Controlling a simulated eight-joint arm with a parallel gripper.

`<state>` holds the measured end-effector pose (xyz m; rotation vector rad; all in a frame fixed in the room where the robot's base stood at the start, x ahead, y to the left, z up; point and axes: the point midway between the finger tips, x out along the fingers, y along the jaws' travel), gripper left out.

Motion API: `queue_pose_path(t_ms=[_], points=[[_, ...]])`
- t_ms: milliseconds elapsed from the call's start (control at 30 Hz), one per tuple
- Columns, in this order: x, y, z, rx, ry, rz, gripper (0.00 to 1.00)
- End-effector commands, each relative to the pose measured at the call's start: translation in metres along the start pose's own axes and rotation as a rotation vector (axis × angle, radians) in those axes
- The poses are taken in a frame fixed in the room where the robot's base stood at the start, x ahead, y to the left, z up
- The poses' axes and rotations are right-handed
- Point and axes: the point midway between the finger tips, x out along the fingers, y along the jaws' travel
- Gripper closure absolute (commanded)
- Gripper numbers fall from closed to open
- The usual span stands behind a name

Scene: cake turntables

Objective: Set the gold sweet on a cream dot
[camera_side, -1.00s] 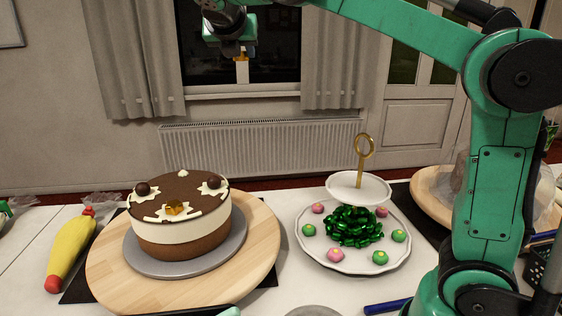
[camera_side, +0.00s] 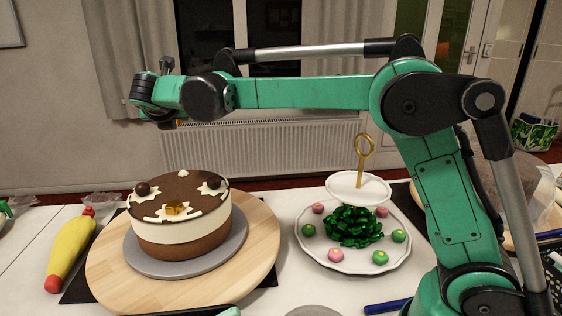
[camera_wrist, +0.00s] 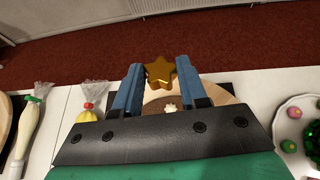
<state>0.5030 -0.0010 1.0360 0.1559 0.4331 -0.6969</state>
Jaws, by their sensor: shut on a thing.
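A gold star-shaped sweet (camera_wrist: 160,73) is held between the blue fingers of my gripper (camera_wrist: 158,88); it shows only as a small gold bit in the side view (camera_side: 180,122). My gripper is in the air above and behind the cake. The round cake (camera_side: 180,226) has a brown top, a cream band and a brown base. A bare cream dot (camera_side: 183,173) sits at the back of its top and shows in the wrist view (camera_wrist: 171,107). Dark balls (camera_side: 143,188) sit on the left and right cream dots, and another gold sweet (camera_side: 175,208) on the front one.
The cake stands on a grey disc on a wooden turntable (camera_side: 110,272). A yellow piping bag (camera_side: 70,255) lies left of it.

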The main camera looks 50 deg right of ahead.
Motion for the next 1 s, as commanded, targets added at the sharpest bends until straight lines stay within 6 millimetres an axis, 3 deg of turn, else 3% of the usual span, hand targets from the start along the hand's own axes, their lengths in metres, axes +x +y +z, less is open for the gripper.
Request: queue_pose_path(t_ms=[200, 600, 1000], points=[[0.023, 0.0, -0.047, 0.0, 0.0, 0.0, 1.0], [0.045, 0.001, -0.092, 0.0, 0.0, -0.001, 1.0], [0.049, 0.0, -0.101, 0.0, 0.0, -0.001, 1.0]])
